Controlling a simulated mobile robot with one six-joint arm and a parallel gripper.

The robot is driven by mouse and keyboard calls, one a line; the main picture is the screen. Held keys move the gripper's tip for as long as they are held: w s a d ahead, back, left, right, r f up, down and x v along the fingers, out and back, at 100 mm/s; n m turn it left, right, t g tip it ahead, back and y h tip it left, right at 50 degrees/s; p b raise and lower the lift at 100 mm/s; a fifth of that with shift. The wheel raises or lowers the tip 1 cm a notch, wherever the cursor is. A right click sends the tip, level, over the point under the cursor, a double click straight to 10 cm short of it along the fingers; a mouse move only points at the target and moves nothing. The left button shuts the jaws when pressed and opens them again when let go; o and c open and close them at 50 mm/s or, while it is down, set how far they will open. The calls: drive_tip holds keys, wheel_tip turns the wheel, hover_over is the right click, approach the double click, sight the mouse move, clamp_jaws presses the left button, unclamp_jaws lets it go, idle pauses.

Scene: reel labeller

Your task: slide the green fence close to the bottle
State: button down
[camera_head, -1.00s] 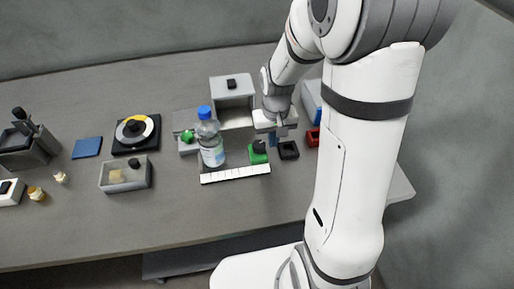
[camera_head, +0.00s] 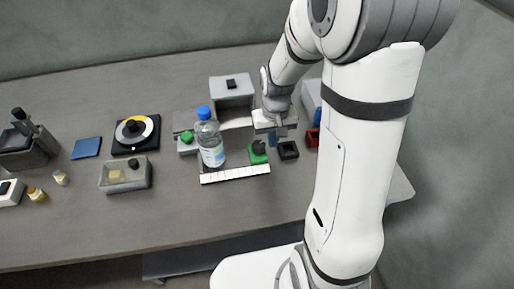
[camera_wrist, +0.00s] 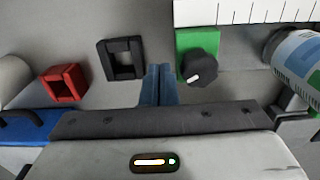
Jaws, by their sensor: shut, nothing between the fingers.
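The green fence (camera_head: 258,157) is a small green block with a black knob on top. It sits just right of the clear bottle (camera_head: 211,150) with the blue cap, behind the white ruler strip, with a small gap to the bottle. In the wrist view the green fence (camera_wrist: 187,42) and knob are right of my fingers, and the bottle (camera_wrist: 298,62) is farther right, cut by the edge. My gripper (camera_wrist: 158,72) is shut and empty, its blue fingertips close beside the fence on the side away from the bottle. In the head view my gripper (camera_head: 273,139) is partly hidden.
A black square holder (camera_wrist: 122,60) and a red holder (camera_wrist: 64,83) lie on the other side of my fingers. The white ruler (camera_head: 235,174) runs along the front. A grey box (camera_head: 232,91) stands behind. The table front is clear.

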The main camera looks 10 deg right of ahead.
sight(272, 155)
drive_tip(key=shift+f, duration=0.2)
idle(0.3)
drive_tip(key=shift+f+b, duration=1.85)
drive_tip(key=shift+f, duration=0.3)
drive_tip(key=shift+r, duration=0.15)
drive_tip(key=shift+r+p, duration=0.45)
drive_tip(key=shift+r, duration=0.05)
